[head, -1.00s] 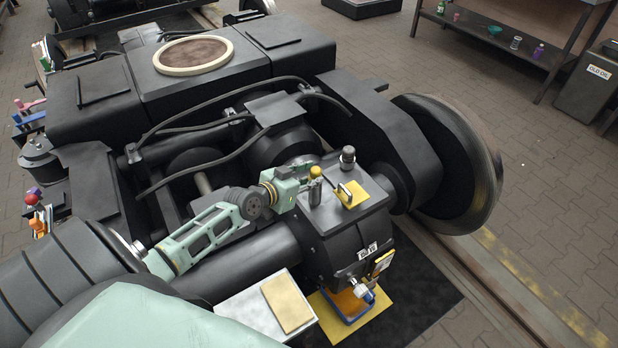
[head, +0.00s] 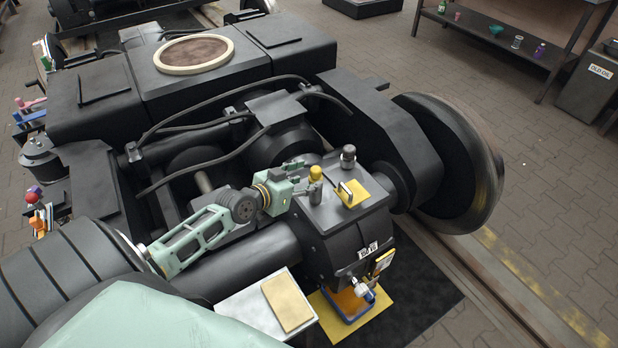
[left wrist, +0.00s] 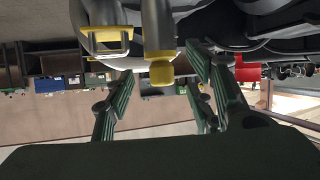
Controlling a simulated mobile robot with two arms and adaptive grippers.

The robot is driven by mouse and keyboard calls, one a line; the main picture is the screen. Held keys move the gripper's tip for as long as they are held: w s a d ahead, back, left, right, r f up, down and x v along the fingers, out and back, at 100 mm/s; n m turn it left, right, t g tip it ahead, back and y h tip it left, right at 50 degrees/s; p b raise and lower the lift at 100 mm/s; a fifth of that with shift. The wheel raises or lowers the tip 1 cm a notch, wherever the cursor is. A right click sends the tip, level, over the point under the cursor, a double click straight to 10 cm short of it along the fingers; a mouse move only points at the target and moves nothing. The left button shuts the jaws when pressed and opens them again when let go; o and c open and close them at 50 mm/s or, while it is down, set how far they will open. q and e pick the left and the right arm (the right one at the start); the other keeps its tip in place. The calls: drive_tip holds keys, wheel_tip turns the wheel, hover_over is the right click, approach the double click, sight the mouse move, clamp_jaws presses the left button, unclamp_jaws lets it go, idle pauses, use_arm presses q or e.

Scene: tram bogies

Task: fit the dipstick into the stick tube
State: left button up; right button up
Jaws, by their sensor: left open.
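The dipstick shows as a yellow knob (head: 315,173) at the top of the grey stick tube (head: 315,193) on the dark gearbox. No bare rod shows between knob and tube. In the left wrist view the knob (left wrist: 161,73) is at the end of the tube (left wrist: 158,28), which appears inverted, and they look in line. My left gripper (head: 307,176) is open just left of the knob, with its fingers parted. In the left wrist view its fingers stand to either side of the knob, apart from it. My right gripper is not in view.
A yellow plate with a handle (head: 351,193) and a dark cap (head: 348,156) sit on the gearbox beside the tube. A blue tray (head: 348,303) is below. Black hoses (head: 225,105) cross the frame behind my arm. A large wheel (head: 470,165) stands right.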

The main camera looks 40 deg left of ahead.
use_arm(q)
drive_tip(key=shift+v, duration=2.8)
